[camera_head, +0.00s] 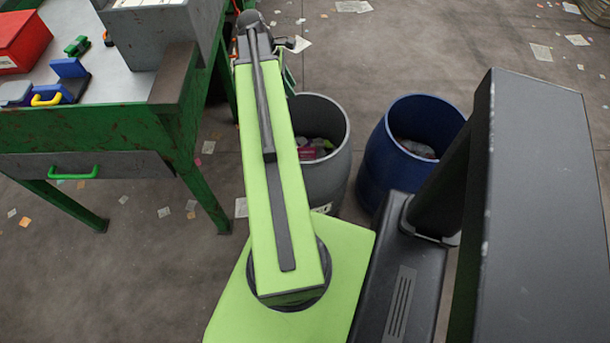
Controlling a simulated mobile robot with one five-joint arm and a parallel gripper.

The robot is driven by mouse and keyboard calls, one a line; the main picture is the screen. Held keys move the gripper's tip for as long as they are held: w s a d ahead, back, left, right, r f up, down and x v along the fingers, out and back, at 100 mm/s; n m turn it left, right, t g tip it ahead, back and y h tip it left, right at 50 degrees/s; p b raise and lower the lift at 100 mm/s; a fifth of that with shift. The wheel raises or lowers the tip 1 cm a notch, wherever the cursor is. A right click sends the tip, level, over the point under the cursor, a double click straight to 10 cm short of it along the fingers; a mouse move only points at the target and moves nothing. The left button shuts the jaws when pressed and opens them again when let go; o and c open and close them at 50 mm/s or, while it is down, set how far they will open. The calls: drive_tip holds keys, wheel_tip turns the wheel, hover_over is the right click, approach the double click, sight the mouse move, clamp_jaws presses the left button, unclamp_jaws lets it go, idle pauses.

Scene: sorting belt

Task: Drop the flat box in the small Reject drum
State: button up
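My lime-green arm reaches away from me, and its dark far end, with my gripper (288,43), is at the top centre beside the green table. The fingers are small and mostly hidden by the arm, so I cannot tell whether they are open or hold anything. I cannot make out a flat box. A grey drum (337,180) stands just right of my arm, with some scraps inside and a white label partly hidden low on its front. A blue drum (375,165) stands to its right, also with scraps inside. No readable Reject marking shows on either.
A green-framed table (120,85) fills the left. It carries a red box (22,42), a grey bin (160,35) at its right edge, and blue, yellow and green tools (68,75). Paper scraps litter the open floor (450,50) beyond the drums.

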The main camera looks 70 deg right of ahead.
drive_tip(key=p+v, duration=0.2)
drive_tip(key=v, duration=0.2)
drive_tip(key=shift+w, duration=0.1)
idle(0.5)
